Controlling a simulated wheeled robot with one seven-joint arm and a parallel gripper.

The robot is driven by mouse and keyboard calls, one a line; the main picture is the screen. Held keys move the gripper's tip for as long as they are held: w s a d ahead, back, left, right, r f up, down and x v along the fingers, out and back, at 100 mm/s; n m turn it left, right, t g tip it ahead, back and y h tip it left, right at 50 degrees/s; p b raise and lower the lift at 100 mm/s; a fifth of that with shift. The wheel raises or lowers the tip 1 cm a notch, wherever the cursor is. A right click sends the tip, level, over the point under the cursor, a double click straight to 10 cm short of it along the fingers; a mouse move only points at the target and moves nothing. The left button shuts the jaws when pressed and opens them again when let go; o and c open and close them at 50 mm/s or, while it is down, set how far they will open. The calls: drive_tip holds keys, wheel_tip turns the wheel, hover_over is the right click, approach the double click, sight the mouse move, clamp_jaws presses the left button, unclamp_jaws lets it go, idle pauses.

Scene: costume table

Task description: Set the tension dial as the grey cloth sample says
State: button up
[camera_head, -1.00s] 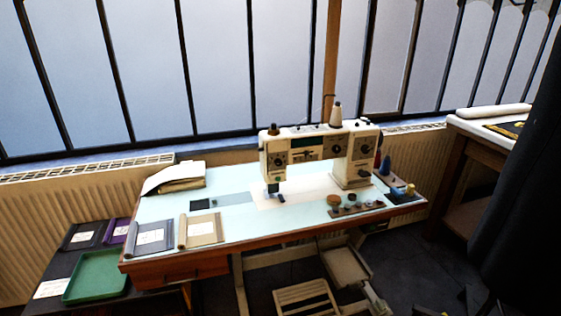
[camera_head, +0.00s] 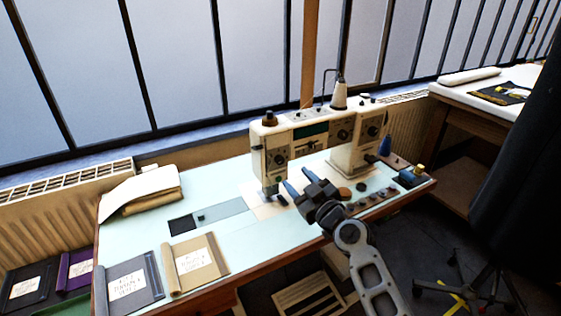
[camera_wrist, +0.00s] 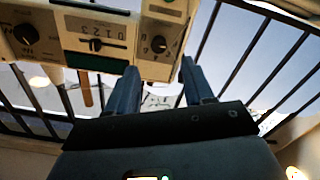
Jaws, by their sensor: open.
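A grey cloth sample (camera_head: 108,292) with a white written card lies at the table's front left in the head view; I cannot read its writing surely. The white sewing machine (camera_head: 256,150) stands at the table's back. A round dark dial (camera_head: 279,158) is on its left head. In the wrist view, a dial with marks around it (camera_wrist: 158,44) is near my fingers; another dark dial (camera_wrist: 27,33) and a numbered slider (camera_wrist: 95,44) are further left. Which is the tension dial I cannot tell. My gripper (camera_head: 298,183) is open in front of the machine, its blue fingers apart and empty.
A beige sample (camera_head: 172,270) with a card lies beside the grey one. Purple (camera_head: 66,275) and dark (camera_head: 14,305) samples lie on a lower surface at left. Folded cloth (camera_head: 140,190) is at back left. Small round items (camera_head: 344,193) stand right of my gripper.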

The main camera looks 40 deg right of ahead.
sight(281, 162)
drive_tip(key=shift+p+x, duration=0.95)
drive_tip(key=shift+x, duration=2.95)
drive_tip(key=shift+c, duration=0.4)
clamp_jaws()
